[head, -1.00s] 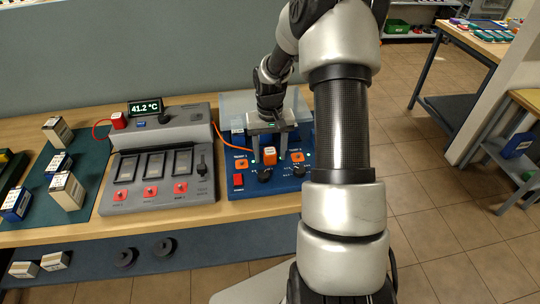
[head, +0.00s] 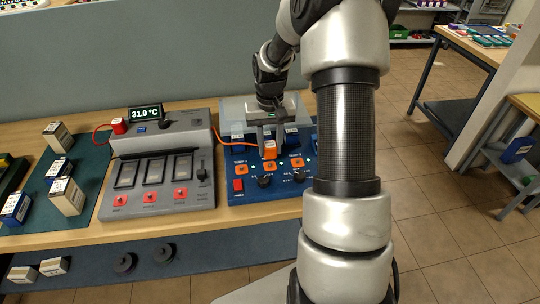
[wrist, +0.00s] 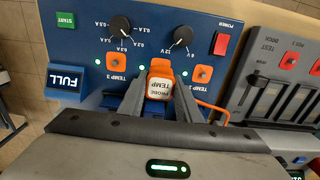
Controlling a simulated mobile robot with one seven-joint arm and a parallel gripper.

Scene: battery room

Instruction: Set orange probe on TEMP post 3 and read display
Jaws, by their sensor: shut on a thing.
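My gripper (head: 270,147) is shut on the orange probe (head: 270,153) above the blue panel (head: 287,180), just behind the middle orange post (head: 269,167). The probe also shows between the fingers in the wrist view (wrist: 159,82), its white label upside down. I cannot tell its exact gap to the panel. TEMP post 3 (head: 297,163) is the right-hand orange post in the head view, bare; in the wrist view it is at left (wrist: 116,60). Another bare post (head: 241,168) is on the left. The display (head: 146,113) reads 31.0 °C.
Black knobs (head: 264,180) and a red power switch (head: 238,185) lie in front of the posts. An orange cable (head: 226,138) runs left from the probe. A grey test dock (head: 180,196) stands close on the left. A clear cover (head: 238,108) is behind.

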